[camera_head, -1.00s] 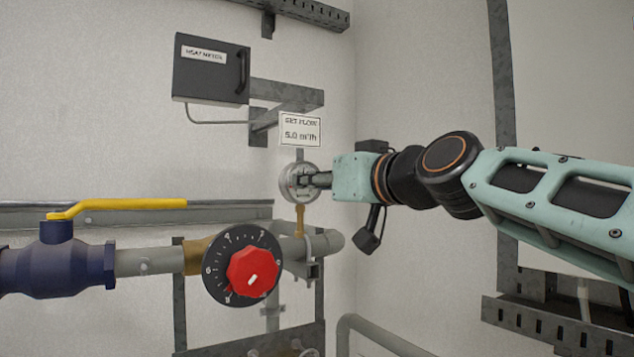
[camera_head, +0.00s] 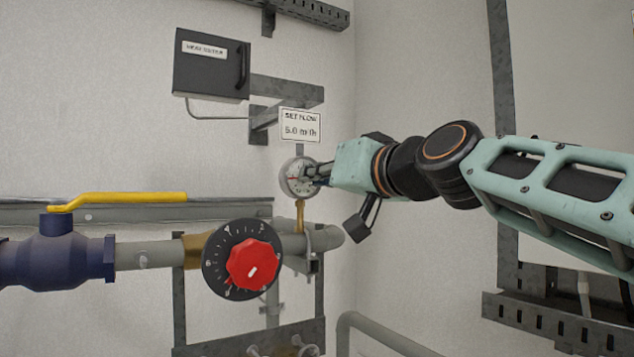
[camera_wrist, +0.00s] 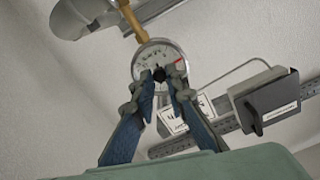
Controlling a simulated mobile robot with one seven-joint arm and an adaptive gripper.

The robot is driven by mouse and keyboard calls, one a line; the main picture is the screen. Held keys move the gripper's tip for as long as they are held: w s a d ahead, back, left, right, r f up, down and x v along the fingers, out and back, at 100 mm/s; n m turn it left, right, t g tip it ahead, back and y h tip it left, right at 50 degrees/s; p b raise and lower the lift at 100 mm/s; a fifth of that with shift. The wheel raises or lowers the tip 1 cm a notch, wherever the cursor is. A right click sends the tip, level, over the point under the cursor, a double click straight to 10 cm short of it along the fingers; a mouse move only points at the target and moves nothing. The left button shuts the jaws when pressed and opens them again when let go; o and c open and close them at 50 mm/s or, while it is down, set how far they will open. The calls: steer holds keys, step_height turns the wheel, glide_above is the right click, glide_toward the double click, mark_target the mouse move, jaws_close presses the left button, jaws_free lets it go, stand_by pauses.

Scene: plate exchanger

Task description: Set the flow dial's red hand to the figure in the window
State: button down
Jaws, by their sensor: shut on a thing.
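The flow dial (camera_head: 291,179) is a small round white gauge on a brass stem above the pipe. Its thin red hand (camera_head: 292,181) points left in the head view; in the wrist view the red hand (camera_wrist: 178,62) lies on the right of the dial face (camera_wrist: 150,54). My gripper (camera_head: 313,175) is at the dial's front, coming from the right. In the wrist view my gripper (camera_wrist: 159,78) has both fingertips closed on the small dark knob (camera_wrist: 158,73) at the dial's centre. The dial's figures are too small to read. A card (camera_head: 300,125) above reads "SET FLOW 5.0 m³/h".
A black heat meter box (camera_head: 210,72) with a handle hangs at upper left on a bracket. Below are a yellow-levered blue valve (camera_head: 57,262) and a black scale with a red knob (camera_head: 253,265).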

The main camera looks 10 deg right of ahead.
steer(key=shift+m+p, duration=0.35)
steer(key=shift+m, duration=8.85)
steer(key=c, duration=1.9)
jaws_free()
steer(key=shift+c, duration=0.2)
steer(key=shift+s, duration=0.1)
steer(key=v, duration=1.1)
steer(key=shift+s+d, duration=0.2)
steer(key=shift+s, duration=0.15)
